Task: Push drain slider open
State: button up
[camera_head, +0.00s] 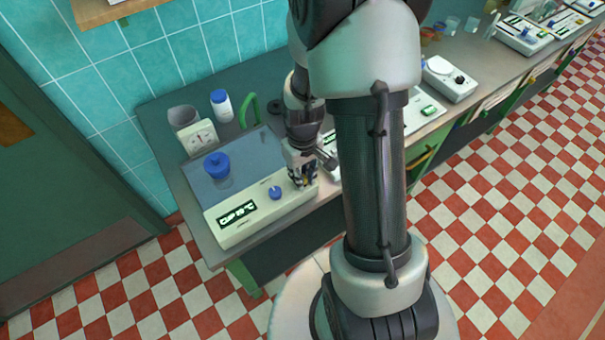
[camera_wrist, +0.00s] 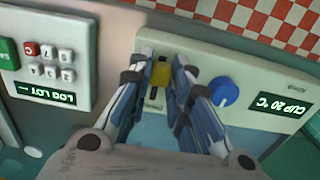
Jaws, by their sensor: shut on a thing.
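The drain slider is a small yellow knob (camera_wrist: 161,73) in a narrow slot on the cream front panel (camera_wrist: 215,60) of a bath unit. In the wrist view, my gripper (camera_wrist: 158,88) has a finger on each side of the knob and is shut on it. Part of the dark slot shows between the fingers, on the wrist side of the knob. In the head view, my gripper (camera_head: 303,180) is down at the right end of the same panel (camera_head: 250,232) and mostly hides the slider.
A blue dial (camera_head: 275,192) sits close beside my gripper, and a lit display (camera_head: 236,214) is further left. A blue-lidded vessel (camera_head: 217,166) stands in the bath. A keypad device (camera_wrist: 45,68) is close on the other side. A bottle (camera_head: 222,106) stands behind.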

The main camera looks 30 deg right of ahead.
grip_shut()
jog(key=shift+w, duration=1.75)
jog(key=o, duration=0.7)
grip_release()
jog(key=shift+o, duration=0.5)
notch_tip(320, 180, up, 12)
